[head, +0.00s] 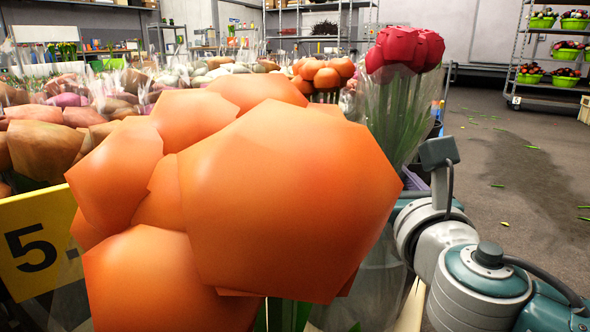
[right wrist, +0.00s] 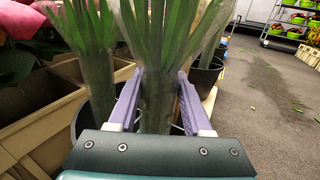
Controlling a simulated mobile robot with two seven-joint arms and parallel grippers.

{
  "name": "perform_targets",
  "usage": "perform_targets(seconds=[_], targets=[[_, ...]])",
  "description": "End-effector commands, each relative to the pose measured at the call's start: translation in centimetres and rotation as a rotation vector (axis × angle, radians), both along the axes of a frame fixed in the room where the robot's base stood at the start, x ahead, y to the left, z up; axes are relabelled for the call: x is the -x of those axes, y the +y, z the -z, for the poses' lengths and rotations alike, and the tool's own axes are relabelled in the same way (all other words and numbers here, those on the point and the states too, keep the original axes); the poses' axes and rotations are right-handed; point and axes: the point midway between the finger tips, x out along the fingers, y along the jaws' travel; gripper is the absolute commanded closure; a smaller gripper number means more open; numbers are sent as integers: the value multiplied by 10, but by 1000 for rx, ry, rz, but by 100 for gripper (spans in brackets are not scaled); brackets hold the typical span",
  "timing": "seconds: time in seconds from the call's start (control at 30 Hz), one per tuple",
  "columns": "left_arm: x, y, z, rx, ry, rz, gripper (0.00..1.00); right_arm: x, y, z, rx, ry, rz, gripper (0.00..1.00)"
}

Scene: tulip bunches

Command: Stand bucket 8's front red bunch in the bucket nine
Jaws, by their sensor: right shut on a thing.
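The red tulip bunch (head: 404,52) stands upright in a clear sleeve at the right in the head view, beyond the large orange blooms. Its green stems (right wrist: 155,50) run between the jaws of my right gripper (right wrist: 157,88), which is shut on them. The lower ends of the stems are hidden behind the gripper body. In the right wrist view, a dark bucket (right wrist: 77,125) holding other stems is at left, and another dark bucket (right wrist: 206,76) is beyond at right. No number shows on either, so I cannot tell which is eight or nine. My left gripper is not in view.
Large orange blooms (head: 290,200) fill the near middle and hide much of the stand. A yellow sign (head: 40,240) reads 5. Beige crates (right wrist: 35,120) line the left in the wrist view. Open floor (head: 520,150) lies right, with a shelf rack (head: 515,60) behind.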

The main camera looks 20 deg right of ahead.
Motion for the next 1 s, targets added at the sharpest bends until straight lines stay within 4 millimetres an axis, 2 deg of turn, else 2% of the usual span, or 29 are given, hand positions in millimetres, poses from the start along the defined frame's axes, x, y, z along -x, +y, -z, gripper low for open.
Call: perform_targets(seconds=[0.2, 0.23, 0.5, 0.7, 0.83, 1.0], targets=[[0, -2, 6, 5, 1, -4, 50, 0, 0, 7, 1, -2, 0, 100], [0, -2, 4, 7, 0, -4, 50, 0, 0, 5, 0, -3, 0, 47], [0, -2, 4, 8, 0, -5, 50, 0, 0, 6, -1, -1, 0, 17], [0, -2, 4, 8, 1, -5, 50, 0, 0, 7, -1, 2, 0, 14], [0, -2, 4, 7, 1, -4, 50, 0, 0, 7, -1, 2, 0, 0], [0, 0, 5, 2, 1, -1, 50, 0, 0, 6, 0, 1, 0, 0]])
